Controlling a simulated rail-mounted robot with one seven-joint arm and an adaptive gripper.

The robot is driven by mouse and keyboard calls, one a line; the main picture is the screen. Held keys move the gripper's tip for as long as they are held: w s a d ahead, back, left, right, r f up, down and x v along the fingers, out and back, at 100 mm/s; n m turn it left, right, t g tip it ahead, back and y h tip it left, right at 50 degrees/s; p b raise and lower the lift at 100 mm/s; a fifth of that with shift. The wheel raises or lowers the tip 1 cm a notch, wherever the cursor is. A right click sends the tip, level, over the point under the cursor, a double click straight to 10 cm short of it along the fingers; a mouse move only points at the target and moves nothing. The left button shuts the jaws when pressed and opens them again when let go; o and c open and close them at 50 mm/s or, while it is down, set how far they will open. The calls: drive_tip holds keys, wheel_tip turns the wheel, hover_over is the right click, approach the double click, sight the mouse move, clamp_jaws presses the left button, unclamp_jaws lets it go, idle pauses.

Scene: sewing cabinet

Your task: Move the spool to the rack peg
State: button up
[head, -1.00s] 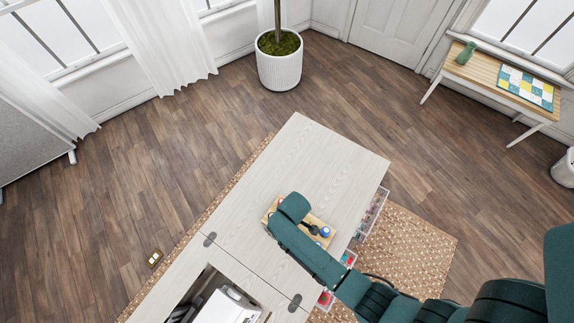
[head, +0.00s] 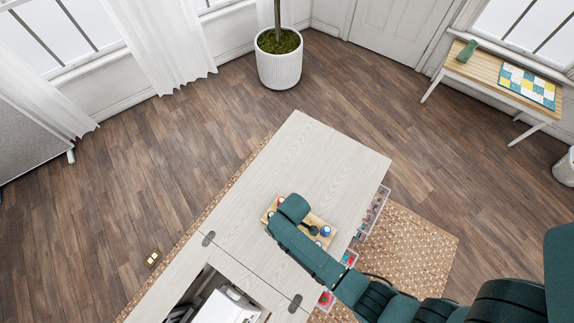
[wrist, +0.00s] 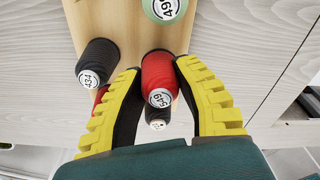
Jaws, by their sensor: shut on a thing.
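My gripper (wrist: 158,108) has yellow ribbed fingers, one on each side of a red spool (wrist: 160,72) with a white end label reading 549. It is shut on this spool. The pale wooden rack (wrist: 125,22) lies beneath in the wrist view; it also shows in the head view (head: 319,221), partly covered by my arm. I cannot tell whether the red spool touches the rack. No bare peg is clearly visible. In the head view my arm hides the gripper and the held spool.
A black spool (wrist: 101,60) and a green spool (wrist: 164,8) stand on the rack. Another red spool shows partly behind the left finger. A small white-ended piece (wrist: 156,124) is below the held spool. The pale table (head: 300,150) is clear beyond the rack.

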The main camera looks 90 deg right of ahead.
drive_tip(key=o, duration=0.9)
drive_tip(key=shift+c, duration=0.2)
wheel_tip(320, 180, up, 12)
drive_tip(key=s, duration=0.1)
drive_tip(key=shift+a, duration=0.15)
drive_tip(key=shift+f, duration=0.1)
